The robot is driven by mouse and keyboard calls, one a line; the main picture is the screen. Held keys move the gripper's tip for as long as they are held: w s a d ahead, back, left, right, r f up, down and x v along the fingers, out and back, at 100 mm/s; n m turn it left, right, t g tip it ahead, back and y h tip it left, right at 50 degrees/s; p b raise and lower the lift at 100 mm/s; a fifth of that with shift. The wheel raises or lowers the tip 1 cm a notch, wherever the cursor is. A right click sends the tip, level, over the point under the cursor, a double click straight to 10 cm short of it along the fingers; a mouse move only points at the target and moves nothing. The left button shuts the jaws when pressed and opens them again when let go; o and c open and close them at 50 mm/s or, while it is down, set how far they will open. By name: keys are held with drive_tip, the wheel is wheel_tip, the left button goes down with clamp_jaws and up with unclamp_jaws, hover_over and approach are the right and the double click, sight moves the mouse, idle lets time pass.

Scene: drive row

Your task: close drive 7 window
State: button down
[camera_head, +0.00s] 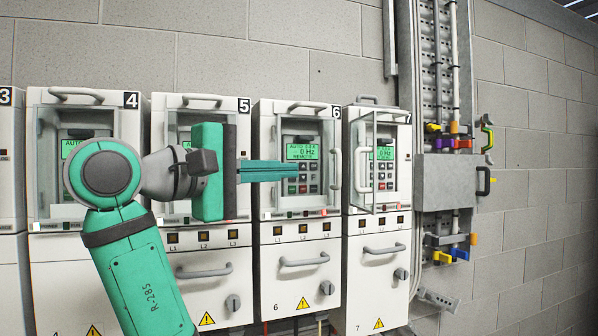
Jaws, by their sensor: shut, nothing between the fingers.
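Drive 7 (376,255) is the white cabinet at the right end of the row. Its clear framed window (374,140) stands out from the cabinet front, so it looks partly open. A pale upright handle (362,170) shows at the window's left. A green display and keypad (384,168) are visible behind the frame. My gripper (299,171) is shut and empty, its teal fingers pointing right. It appears in front of drive 6's keypad, to the left of drive 7's window, with a gap between them in the picture.
Drive 6 (300,255) stands left of drive 7, its window seemingly closed. Drives 5 (215,265) and 4 (90,240) are partly behind my arm. Right of drive 7 are a grey box (448,182) with a dark handle, cable trunking and coloured clips.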

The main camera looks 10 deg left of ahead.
drive_tip(key=shift+w+d, duration=1.25)
drive_tip(key=shift+d, duration=0.25)
drive_tip(key=shift+w+d, duration=1.3)
drive_tip(key=shift+d, duration=0.25)
drive_tip(key=shift+w+d, duration=1.25)
drive_tip(key=shift+d, duration=0.25)
